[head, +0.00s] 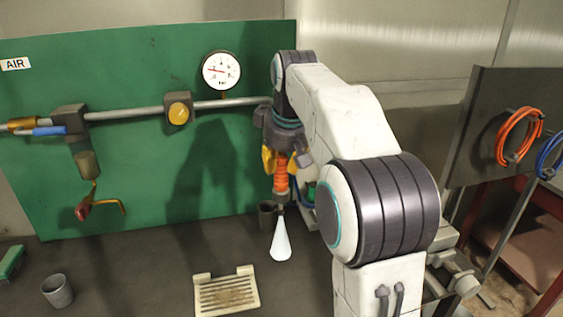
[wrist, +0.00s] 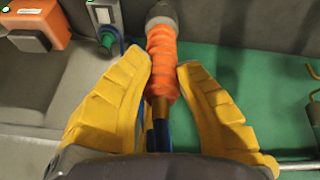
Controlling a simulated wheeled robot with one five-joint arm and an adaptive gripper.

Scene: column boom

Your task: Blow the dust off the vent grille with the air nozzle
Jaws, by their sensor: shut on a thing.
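My gripper (head: 276,160) has its yellow fingers shut on the orange ribbed air nozzle (head: 281,177), which hangs roughly upright above the bench. In the wrist view the nozzle (wrist: 163,65) runs between the two fingers. A pale white cone (head: 281,238), which looks like an air jet, points down from the nozzle's tip. The cream vent grille (head: 203,300) lies on the bench, to the left of and nearer than the cone. Brownish dust (head: 230,296) covers the middle of its slats. The cone shows apart from the grille.
A green panel (head: 150,185) at the back carries a pipe, a gauge (head: 221,70) and a yellow-knobbed valve (head: 179,112). A grey cup (head: 57,291) stands at the left of the bench; a dark cup (head: 266,214) stands behind the cone.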

